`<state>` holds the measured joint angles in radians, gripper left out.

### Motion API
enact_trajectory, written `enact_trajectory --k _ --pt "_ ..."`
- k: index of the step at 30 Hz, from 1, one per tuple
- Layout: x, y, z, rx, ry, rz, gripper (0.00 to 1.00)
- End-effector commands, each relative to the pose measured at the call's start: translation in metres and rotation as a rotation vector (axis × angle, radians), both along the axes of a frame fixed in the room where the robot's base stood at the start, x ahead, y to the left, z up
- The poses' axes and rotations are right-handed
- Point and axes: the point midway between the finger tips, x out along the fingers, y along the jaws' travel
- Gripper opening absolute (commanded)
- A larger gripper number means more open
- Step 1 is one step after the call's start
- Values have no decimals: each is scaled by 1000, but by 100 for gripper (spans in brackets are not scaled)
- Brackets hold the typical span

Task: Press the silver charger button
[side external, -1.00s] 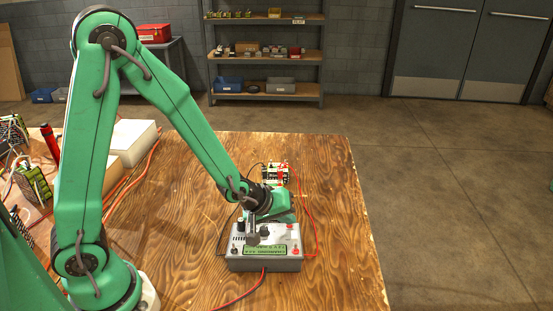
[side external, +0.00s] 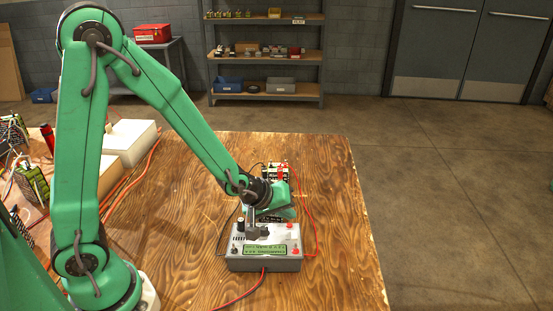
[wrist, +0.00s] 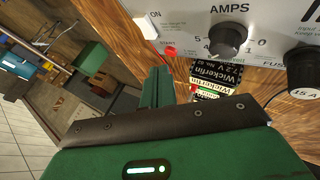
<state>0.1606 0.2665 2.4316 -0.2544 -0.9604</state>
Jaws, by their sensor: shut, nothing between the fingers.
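The grey charger (side external: 285,262) sits on the wooden bench in the side view, with a green display and several knobs and terminals. In the wrist view its panel (wrist: 185,12) shows upside-free lettering, a white ON switch (wrist: 149,24), a red START button (wrist: 171,52) and a black AMPS knob (wrist: 228,40).
A battery pack (side external: 276,173) stands behind the charger and also shows in the wrist view (wrist: 216,74). A red lead (side external: 316,222) and a black lead (side external: 220,232) run beside the charger. White blocks (side external: 130,138) are at the left. The bench right of the charger is clear.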

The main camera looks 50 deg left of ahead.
Motion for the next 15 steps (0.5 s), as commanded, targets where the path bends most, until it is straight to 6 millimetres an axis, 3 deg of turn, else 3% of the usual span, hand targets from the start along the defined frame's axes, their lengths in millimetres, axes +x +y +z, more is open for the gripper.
enact_trajectory --k 8,15 --pt "0 0 2 1 -1 1 0" --pt "3 2 16 2 -3 3 0"
